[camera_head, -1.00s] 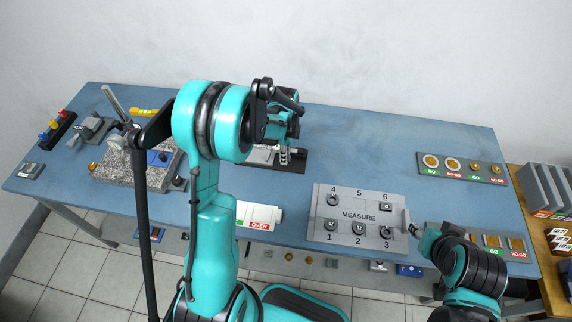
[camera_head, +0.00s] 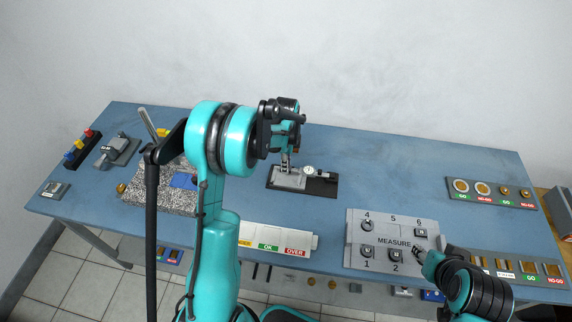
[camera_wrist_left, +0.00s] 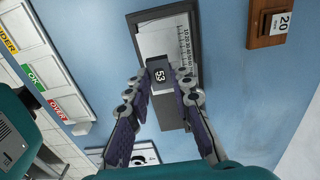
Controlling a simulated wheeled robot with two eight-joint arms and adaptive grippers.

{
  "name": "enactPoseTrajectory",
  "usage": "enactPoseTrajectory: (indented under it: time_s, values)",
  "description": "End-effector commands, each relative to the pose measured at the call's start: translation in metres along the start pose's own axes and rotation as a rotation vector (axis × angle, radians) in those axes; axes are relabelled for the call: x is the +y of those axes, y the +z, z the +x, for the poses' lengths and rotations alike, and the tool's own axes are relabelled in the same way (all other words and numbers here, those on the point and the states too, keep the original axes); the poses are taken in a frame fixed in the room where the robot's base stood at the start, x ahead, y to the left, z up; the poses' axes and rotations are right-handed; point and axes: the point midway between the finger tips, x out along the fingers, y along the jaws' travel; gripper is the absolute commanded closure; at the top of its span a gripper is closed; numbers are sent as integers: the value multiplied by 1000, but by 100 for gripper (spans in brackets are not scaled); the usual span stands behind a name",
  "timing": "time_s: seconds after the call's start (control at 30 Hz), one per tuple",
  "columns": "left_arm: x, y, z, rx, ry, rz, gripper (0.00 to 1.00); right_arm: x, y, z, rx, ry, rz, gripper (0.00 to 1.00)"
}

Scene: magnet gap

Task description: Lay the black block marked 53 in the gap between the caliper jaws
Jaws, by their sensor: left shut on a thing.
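The black block marked 53 (camera_wrist_left: 158,75) is between the fingertips of my left gripper (camera_wrist_left: 159,88) in the left wrist view, and the gripper is shut on it. In that view the block overlaps the caliper (camera_wrist_left: 164,38), a grey body with a printed scale on a dark base. In the head view my left gripper (camera_head: 288,155) is above the left part of the caliper (camera_head: 322,186), and the block is not clear there. The jaw gap is largely hidden, so I cannot tell whether the block touches it. My right gripper (camera_head: 420,258) is by the MEASURE panel; its fingers are too small to read.
The grey MEASURE panel (camera_head: 378,238) has dark blocks on several numbered spots. A sorting tray (camera_head: 271,241) with OK and OVER labels lies at the front edge. A granite plate (camera_head: 160,200) is left. GO/NO-GO gauges (camera_head: 490,192) are right. Blue bench behind the caliper is clear.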

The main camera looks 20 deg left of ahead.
Motion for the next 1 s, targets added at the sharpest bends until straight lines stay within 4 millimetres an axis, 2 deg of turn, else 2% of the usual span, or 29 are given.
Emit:
enactPoseTrajectory:
  time_s: [0.7,1.0]
  values:
    - [0,0,53,0,0,0,100,0,25,35,0,0,0,60]
    - [0,0,56,0,0,0,100,0,27,37,0,0,0,60]
